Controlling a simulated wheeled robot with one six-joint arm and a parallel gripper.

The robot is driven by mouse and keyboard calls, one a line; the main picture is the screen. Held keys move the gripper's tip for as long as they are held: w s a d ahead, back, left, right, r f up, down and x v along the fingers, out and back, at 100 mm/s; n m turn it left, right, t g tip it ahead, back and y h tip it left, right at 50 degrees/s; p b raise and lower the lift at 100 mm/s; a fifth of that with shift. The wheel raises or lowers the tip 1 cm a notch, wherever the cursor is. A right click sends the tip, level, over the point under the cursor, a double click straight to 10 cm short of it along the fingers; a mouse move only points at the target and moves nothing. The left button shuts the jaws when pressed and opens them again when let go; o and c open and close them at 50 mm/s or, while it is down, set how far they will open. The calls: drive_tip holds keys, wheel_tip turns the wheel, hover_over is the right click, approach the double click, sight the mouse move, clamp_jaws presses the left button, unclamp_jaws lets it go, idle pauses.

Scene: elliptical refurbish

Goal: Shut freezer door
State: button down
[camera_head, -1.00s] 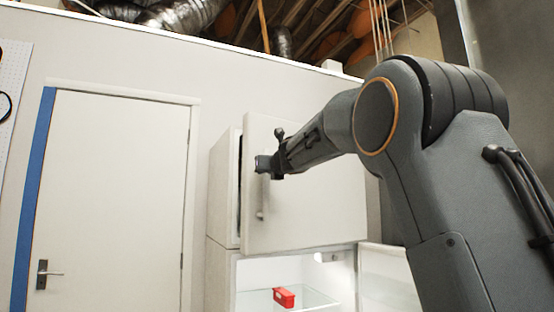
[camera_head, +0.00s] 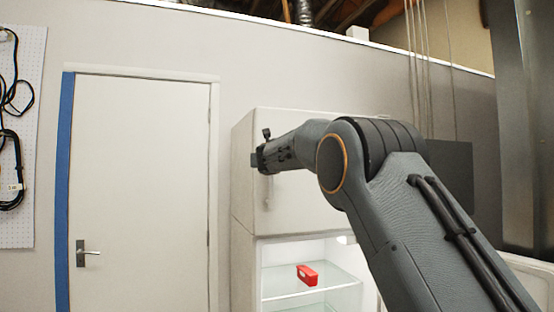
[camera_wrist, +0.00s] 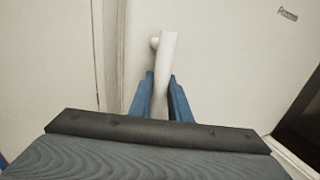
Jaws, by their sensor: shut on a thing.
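The freezer door (camera_head: 310,208) is the white upper door of the fridge-freezer, right of centre in the head view. It looks flush with the cabinet, with no dark gap visible along its left edge. Its white vertical handle (camera_head: 268,193) is near the left edge. My gripper (camera_head: 256,160) is at the upper part of this handle. In the wrist view, the blue fingers of my gripper (camera_wrist: 163,98) are on either side of the handle (camera_wrist: 166,60) and closed on it. My arm hides the right part of the door.
The lower fridge compartment is open and lit, with a red box (camera_head: 307,275) on a glass shelf (camera_head: 340,284). Its open door (camera_head: 533,280) shows partly at lower right. A closed white room door (camera_head: 140,190) and a pegboard (camera_head: 30,215) with cables are at left.

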drive_tip(key=shift+a+r, duration=0.1)
drive_tip(key=shift+r, duration=0.25)
drive_tip(key=c, duration=2)
unclamp_jaws()
drive_tip(key=shift+c, duration=0.2)
drive_tip(key=o, duration=0.4)
drive_tip(key=shift+w+a+f, duration=0.15)
drive_tip(key=shift+a, duration=0.05)
drive_tip(key=shift+f, duration=0.1)
drive_tip(key=shift+f, duration=0.25)
drive_tip(key=shift+s, duration=0.2)
drive_tip(key=s+b, duration=0.5)
drive_tip(key=s, duration=0.2)
drive_tip(key=shift+s+r, duration=0.3)
